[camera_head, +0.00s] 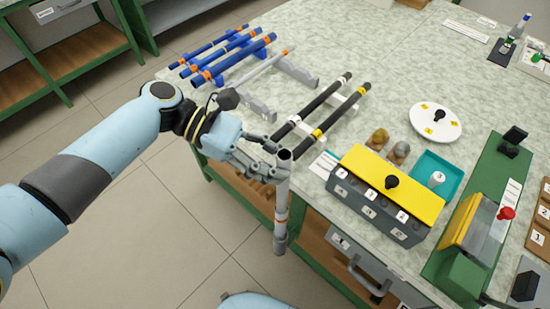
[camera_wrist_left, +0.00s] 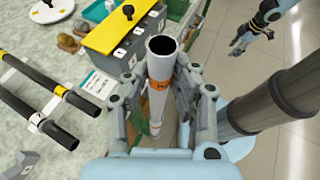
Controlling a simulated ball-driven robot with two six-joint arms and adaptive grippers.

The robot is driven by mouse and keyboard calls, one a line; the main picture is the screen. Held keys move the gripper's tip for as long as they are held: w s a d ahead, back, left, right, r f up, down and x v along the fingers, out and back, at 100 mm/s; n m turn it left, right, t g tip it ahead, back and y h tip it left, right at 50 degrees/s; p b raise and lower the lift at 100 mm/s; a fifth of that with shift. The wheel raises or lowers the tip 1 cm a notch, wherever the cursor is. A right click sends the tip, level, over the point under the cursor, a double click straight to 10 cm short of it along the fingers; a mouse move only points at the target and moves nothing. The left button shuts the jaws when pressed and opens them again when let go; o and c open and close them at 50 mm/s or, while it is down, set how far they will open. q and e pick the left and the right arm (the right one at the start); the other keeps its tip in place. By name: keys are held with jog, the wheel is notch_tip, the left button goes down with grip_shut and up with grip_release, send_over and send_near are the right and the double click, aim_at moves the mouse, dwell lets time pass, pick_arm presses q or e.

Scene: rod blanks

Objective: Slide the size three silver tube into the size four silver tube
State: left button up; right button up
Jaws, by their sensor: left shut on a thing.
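My left gripper (camera_head: 277,171) is shut on a silver tube (camera_head: 281,215) and holds it nearly upright in front of the bench's edge, over the floor. The tube has an orange band and a dark open mouth at the top. The left wrist view shows the same tube (camera_wrist_left: 161,68) between the fingers of my left gripper (camera_wrist_left: 158,100); its band mark is too small to read. A thinner silver tube (camera_head: 262,67) with an orange mark near its far end lies on grey supports on the bench. My right gripper (camera_wrist_left: 250,40) shows small at the upper right of the left wrist view.
Several blue rods (camera_head: 228,62) with orange bands lie at the back left. Black rods (camera_head: 326,95) with white and yellow bands lie on a rack. A grey numbered box (camera_head: 372,213) with a yellow top, a teal tray (camera_head: 457,170) and a white turntable (camera_head: 450,112) stand to the right.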

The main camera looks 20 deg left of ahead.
pick_arm(q)
jog(key=shift+f+b, duration=1.35)
jog(key=shift+f, duration=0.75)
jog(key=o, duration=0.9)
jog(key=shift+o, duration=0.2)
jog(key=v, duration=1.2)
jog(key=shift+w, duration=0.1)
